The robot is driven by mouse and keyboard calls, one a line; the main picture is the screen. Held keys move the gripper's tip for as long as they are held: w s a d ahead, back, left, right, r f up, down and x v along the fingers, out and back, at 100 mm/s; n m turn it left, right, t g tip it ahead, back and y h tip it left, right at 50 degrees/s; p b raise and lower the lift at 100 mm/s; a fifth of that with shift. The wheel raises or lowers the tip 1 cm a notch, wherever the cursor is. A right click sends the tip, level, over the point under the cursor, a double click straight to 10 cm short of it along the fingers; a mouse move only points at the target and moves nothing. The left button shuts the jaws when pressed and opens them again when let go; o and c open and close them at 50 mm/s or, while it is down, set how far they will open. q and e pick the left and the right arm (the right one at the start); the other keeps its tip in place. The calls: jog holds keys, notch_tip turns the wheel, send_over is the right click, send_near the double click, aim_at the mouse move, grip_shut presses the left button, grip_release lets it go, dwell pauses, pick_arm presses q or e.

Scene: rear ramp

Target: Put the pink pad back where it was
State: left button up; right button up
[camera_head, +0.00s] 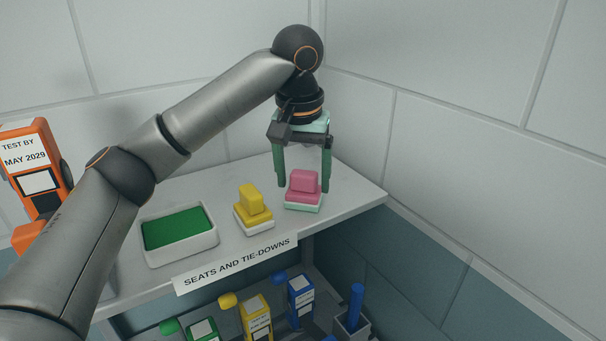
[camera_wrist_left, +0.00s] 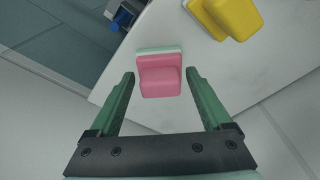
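The pink pad (camera_head: 304,184) sits on a pale green and white base on the white shelf top, near its right end. In the left wrist view the pink pad (camera_wrist_left: 159,78) lies between and slightly beyond the finger tips. My left gripper (camera_head: 304,186) is open with green fingers, pointing down over the pad. It also shows in the left wrist view (camera_wrist_left: 160,75), with a gap between each finger and the pad. My right gripper is in neither view.
A yellow pad (camera_head: 252,204) on a white base stands left of the pink one. A white tray (camera_head: 150,256) with a green surface is farther left. The shelf (camera_head: 350,193) has bare room on the right. Walls rise behind and right. Coloured items (camera_head: 300,296) stand below.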

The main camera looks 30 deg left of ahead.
aim_at(301, 204)
pick_arm(q)
jog(key=shift+o, duration=0.2)
jog(key=shift+r, duration=0.1)
notch_tip(301, 204, up, 12)
jog(key=s, duration=0.1)
jog(key=shift+s+d, duration=0.2)
jog(key=shift+s, duration=0.15)
dwell(0.7)
